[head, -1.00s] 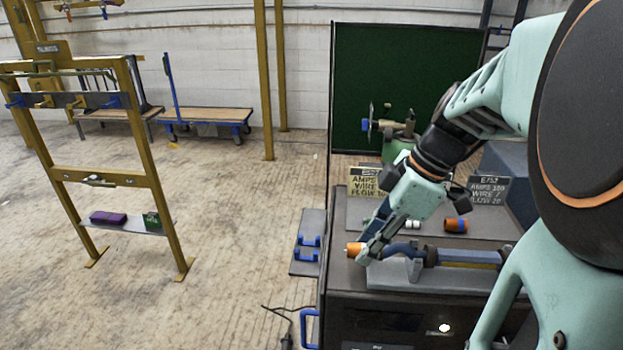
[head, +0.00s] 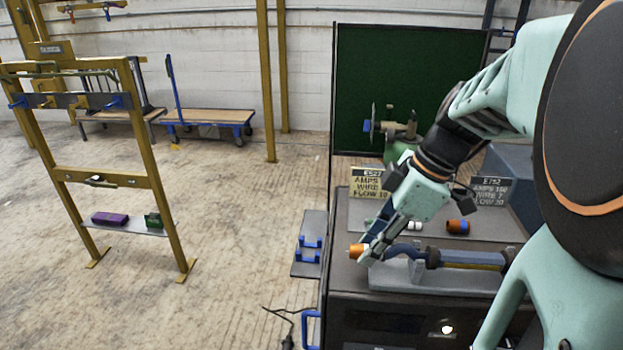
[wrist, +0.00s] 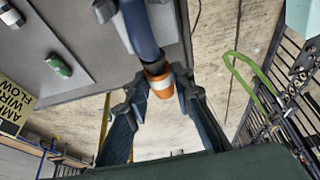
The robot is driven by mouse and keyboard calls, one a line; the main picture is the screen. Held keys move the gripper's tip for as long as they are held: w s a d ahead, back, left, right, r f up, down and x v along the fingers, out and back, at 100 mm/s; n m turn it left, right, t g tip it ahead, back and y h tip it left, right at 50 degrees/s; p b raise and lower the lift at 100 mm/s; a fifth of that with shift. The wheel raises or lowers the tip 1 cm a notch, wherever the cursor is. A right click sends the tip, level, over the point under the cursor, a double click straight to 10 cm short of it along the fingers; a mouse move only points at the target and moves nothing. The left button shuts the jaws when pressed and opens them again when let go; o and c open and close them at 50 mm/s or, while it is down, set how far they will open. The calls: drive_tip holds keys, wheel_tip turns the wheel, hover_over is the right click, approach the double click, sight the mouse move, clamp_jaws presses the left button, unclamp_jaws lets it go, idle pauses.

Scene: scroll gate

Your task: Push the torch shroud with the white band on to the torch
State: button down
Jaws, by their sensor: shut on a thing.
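The torch has a curved blue neck (head: 402,251) and a straight handle (head: 470,258), and lies in a grey stand (head: 395,276) on the bench. The orange shroud with the white band (wrist: 158,82) is at the neck's free end, in line with the neck (wrist: 140,35) in the wrist view. The shroud also shows in the head view (head: 356,251). My gripper (wrist: 160,86) is shut on the shroud, with one finger on each side. How far the shroud sits over the torch tip cannot be told.
Behind the torch, an orange-and-dark shroud (head: 458,226), a white piece (head: 415,226) and a green piece (wrist: 58,66) lie on the bench mat. Cards (head: 370,184) stand behind them. Blue handles (head: 308,250) are left of the bench. Open floor lies beyond its left edge.

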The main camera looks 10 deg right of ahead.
drive_tip(key=shift+s+d, duration=0.25)
drive_tip(key=shift+d, duration=0.7)
idle(0.9)
drive_tip(key=c, duration=1.6)
unclamp_jaws()
drive_tip(key=shift+s+d, duration=0.1)
drive_tip(key=shift+d, duration=0.05)
drive_tip(key=shift+o, duration=0.4)
drive_tip(key=shift+a, duration=0.2)
drive_tip(key=o, duration=0.6)
